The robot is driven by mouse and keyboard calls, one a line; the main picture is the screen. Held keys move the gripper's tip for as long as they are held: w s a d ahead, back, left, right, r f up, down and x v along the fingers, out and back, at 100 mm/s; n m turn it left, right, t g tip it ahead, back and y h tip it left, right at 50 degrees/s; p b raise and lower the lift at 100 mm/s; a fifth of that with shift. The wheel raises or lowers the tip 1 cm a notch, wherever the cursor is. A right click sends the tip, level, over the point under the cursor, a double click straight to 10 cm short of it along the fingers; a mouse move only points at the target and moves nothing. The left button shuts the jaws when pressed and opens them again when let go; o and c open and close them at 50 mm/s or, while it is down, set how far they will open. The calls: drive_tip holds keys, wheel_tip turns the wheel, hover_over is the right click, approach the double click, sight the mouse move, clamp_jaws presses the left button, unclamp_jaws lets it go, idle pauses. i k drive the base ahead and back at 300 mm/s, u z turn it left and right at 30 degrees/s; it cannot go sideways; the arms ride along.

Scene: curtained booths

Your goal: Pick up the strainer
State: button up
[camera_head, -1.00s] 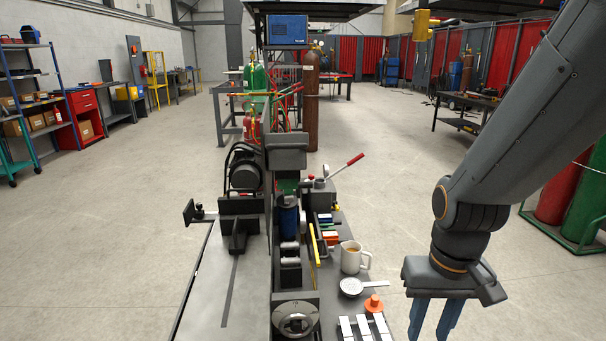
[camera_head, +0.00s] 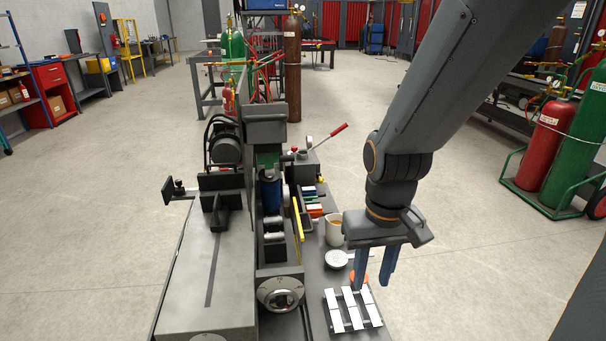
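The strainer (camera_head: 336,259) is a small, round, pale thing lying on the dark bench top. Its thin handle points right and partly goes behind my gripper. My gripper (camera_head: 374,282) points down just right of the strainer's bowl, with its two blue fingers apart and nothing seen between them. Whether the fingers are above or in front of the handle I cannot tell.
An orange object (camera_head: 352,278) is partly hidden by a finger. A rack of white bars (camera_head: 352,309) lies in front. A machine (camera_head: 281,293) stands to the left.

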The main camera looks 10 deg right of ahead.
sight(336, 259)
drive_tip(key=k, duration=1.25)
drive_tip(key=z, duration=0.5)
drive_tip(key=i, duration=0.4)
drive_tip(key=z, duration=0.7)
drive_tip(key=i, duration=1.35)
drive_tip(key=u, duration=1)
drive_tip(key=i, duration=0.5)
drive_tip(key=u, duration=0.55)
